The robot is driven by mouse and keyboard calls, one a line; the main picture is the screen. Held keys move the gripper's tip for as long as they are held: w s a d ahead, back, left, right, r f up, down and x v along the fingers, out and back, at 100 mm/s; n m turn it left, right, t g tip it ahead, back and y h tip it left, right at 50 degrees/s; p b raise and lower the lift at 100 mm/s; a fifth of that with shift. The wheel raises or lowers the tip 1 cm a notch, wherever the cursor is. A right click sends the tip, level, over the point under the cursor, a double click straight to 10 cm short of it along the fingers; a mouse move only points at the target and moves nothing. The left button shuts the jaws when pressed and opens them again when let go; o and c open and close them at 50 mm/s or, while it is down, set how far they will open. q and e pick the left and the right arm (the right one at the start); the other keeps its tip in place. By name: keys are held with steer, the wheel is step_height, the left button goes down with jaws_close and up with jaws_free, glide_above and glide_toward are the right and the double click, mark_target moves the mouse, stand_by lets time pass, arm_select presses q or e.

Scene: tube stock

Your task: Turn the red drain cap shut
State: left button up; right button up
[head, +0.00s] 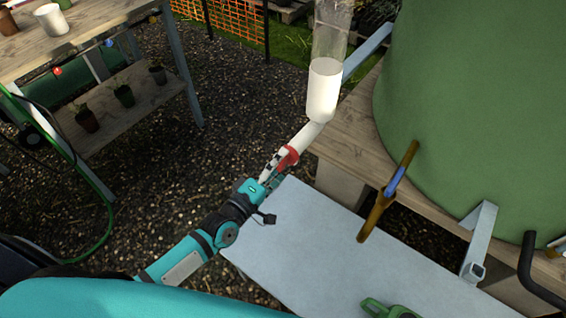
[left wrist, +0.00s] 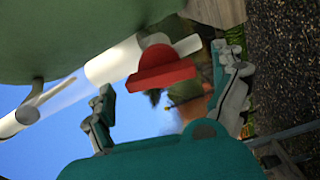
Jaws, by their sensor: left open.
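The red drain cap (head: 288,156) sits on a pale pipe (head: 306,136) that slopes down from the white lower part of an upright clear tube (head: 323,92). My left gripper (head: 273,176) is just below and left of the cap in the head view. In the left wrist view the red cap (left wrist: 162,76) shows between the two spread fingers of my left gripper (left wrist: 163,72), with the white pipe behind it. The fingers are open, with visible room on both sides of the cap. I cannot tell whether either finger touches it. My right gripper is not in view.
A grey panel (head: 310,240) lies below the gripper. A large green tank (head: 480,110) stands on a wooden bench (head: 350,150) at right, with a brown and blue bar (head: 389,190) in front. A potting table (head: 110,45) stands upper left. Gravel (head: 225,115) lies between.

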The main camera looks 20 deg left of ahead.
arm_select(q)
steer(key=shift+x, duration=1)
steer(key=c, duration=1.1)
